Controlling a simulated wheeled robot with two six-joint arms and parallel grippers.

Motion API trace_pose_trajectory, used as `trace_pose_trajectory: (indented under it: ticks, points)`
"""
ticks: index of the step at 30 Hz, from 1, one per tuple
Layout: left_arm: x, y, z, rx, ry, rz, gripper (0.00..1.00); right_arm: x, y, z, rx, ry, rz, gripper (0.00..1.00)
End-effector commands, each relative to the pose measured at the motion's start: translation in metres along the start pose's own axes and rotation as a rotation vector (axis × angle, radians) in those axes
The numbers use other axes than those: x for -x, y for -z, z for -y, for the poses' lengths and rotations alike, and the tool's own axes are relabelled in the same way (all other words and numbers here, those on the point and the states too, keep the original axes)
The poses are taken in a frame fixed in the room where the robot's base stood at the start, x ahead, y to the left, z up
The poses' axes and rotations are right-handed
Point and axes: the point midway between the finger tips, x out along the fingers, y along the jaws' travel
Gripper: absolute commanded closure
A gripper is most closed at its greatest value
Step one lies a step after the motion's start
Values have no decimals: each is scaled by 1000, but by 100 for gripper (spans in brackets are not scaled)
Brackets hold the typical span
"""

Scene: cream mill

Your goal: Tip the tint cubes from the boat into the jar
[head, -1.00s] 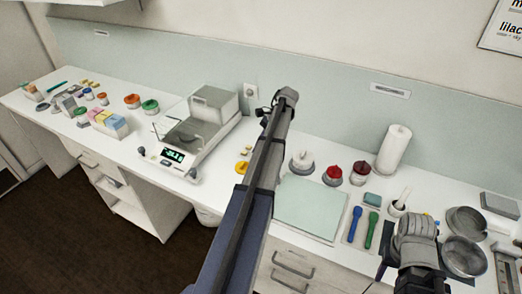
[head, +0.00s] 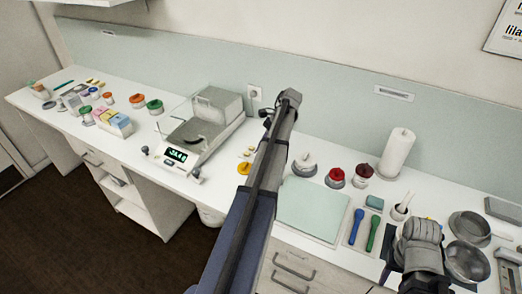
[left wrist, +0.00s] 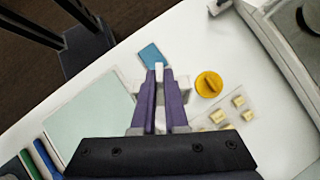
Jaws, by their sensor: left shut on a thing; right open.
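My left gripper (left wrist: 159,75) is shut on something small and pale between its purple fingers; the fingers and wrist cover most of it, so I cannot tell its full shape. In the head view my left forearm hides this gripper. Small cream cubes (left wrist: 226,117) lie on a clear, flat piece to the right of the gripper in the left wrist view. A yellow lid (left wrist: 209,84) lies beside them; it also shows in the head view (head: 244,168). I cannot make out an open jar for certain. My right gripper (head: 420,275) is open at the lower right.
A balance (head: 195,135) with a lit display stands left of my left arm. A pale green mat (head: 312,209) lies to its right. A blue square (left wrist: 152,56) lies beyond my left fingertips. Lidded pots, a paper roll (head: 395,153) and metal pans (head: 466,262) stand on the right.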

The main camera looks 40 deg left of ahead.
Motion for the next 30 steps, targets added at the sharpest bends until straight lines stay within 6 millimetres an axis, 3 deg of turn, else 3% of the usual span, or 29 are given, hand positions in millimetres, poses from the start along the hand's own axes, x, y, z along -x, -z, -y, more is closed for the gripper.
trace_pose_trajectory:
  ticks: [11,23,30]
  points:
    - [2,-1,0,0,0,0,100,2,0,0,0,0,0,50]
    - [24,-17,0,0,0,0,100,30,-2,-3,0,0,0,50]
    - [25,-17,0,0,0,0,100,30,-2,-3,0,0,0,50]
